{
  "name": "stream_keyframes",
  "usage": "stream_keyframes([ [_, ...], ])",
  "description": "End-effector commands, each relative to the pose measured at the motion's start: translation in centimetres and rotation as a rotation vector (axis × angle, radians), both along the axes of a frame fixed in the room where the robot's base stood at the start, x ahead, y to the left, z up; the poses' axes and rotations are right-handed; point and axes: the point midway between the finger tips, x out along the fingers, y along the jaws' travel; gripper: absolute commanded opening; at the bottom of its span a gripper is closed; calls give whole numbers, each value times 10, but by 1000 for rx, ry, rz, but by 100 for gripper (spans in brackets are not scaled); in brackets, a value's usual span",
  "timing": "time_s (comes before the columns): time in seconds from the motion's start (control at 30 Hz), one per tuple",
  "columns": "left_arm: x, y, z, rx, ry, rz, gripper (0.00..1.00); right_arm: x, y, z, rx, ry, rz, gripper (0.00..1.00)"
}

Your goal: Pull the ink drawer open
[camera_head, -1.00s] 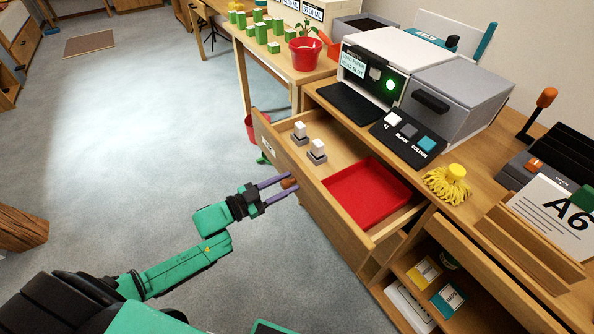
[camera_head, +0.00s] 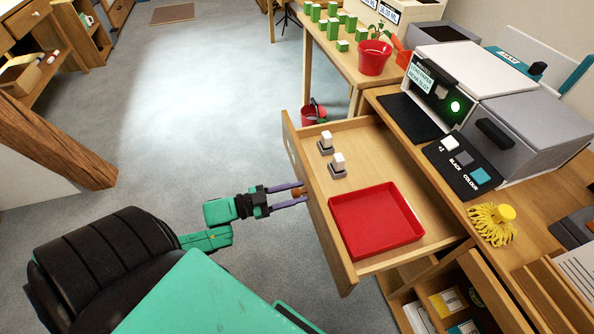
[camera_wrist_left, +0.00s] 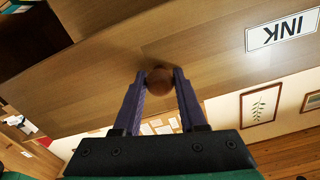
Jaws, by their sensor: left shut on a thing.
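The ink drawer (camera_head: 340,262) stands well out from the wooden desk, and its inside shows. A red tray (camera_head: 375,220) and two small white-topped stamps (camera_head: 338,163) lie in it. My left gripper (camera_head: 303,194) is at the drawer's front face, its purple fingers shut on the round brown knob (camera_head: 298,191). In the left wrist view the fingers sit on both sides of the knob (camera_wrist_left: 159,82), next to an upside-down INK label (camera_wrist_left: 282,31). My right gripper is not in view.
A grey and white printer (camera_head: 470,90) and a yellow tasselled thing (camera_head: 493,224) stand on the desktop. Below is an open shelf with booklets (camera_head: 447,302). A red bucket (camera_head: 313,114) stands on the floor behind the drawer. The floor left of the drawer is clear.

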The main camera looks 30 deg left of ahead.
Motion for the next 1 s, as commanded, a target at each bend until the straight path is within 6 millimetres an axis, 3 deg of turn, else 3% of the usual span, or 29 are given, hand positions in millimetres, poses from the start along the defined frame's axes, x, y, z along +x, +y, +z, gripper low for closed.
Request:
stream_keyframes([
  [0.03,-1,-1,-2,1,5,-1,0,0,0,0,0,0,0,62],
  [0.07,-1,-1,-2,1,5,-1,52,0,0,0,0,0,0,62],
  [0.1,-1,-1,-2,1,4,-1,68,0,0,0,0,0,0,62],
  [0.13,-1,-1,-1,1,3,0,71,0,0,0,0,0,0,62],
  [0.67,-3,2,0,1,3,1,71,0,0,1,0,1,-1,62],
  [0.87,-29,23,-1,2,7,1,71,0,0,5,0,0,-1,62],
  [1.0,-59,48,-1,4,8,0,71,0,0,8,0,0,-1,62],
])
